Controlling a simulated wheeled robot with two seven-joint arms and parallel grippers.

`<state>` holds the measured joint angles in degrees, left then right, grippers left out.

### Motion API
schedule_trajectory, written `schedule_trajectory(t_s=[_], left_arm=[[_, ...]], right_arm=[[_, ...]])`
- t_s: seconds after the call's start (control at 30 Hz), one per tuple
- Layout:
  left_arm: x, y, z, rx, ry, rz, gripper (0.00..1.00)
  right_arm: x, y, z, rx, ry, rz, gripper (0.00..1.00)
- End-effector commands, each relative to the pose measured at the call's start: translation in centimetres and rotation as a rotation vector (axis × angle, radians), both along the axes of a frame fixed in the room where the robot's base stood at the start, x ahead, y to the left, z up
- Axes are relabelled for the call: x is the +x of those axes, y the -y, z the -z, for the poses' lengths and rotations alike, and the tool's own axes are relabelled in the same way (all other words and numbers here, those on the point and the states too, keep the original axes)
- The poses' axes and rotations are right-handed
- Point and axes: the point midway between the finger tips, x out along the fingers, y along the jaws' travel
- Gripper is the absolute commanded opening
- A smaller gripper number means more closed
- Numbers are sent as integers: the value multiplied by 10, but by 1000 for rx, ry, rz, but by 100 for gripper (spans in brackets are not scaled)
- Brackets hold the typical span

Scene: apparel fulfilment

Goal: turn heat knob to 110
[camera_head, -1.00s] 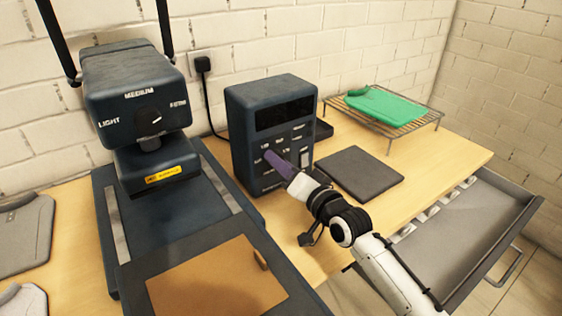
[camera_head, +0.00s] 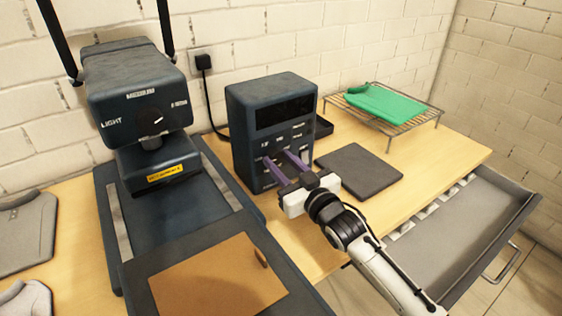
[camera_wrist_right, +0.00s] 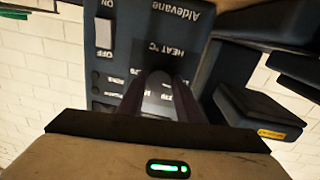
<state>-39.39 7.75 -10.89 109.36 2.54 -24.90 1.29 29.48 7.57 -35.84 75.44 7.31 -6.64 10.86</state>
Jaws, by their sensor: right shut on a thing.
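The dark blue control box (camera_head: 243,150) stands on the wooden table, with a black display (camera_head: 285,113) above printed temperature labels. My right gripper (camera_head: 276,157) reaches its two purple fingers to the lower front of this box. In the right wrist view the fingers (camera_wrist_right: 160,88) are shut on the heat knob, just below the "HEAT °C" lettering. My left gripper is not in view.
A heat press (camera_head: 137,95) with its own dial stands left of the box, a brown sheet (camera_head: 215,285) on its front. A dark flat pad (camera_head: 358,170) lies right. A wire rack (camera_head: 408,127) holds a green garment (camera_head: 385,102). An open drawer (camera_head: 470,225) juts out at the front right.

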Motion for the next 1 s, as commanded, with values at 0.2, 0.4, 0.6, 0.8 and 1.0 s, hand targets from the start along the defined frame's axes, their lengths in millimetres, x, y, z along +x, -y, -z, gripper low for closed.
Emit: schedule_trajectory(t_s=[0.2,0.4,0.6,0.8,1.0], left_arm=[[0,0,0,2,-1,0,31],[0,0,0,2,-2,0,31],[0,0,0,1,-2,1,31],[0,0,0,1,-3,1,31],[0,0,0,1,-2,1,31]], right_arm=[[0,1,1,-79,51,1,9],[0,1,1,-111,72,1,9],[0,1,1,-118,77,0,9],[0,1,1,-118,77,0,9],[0,1,1,-117,77,0,50]])
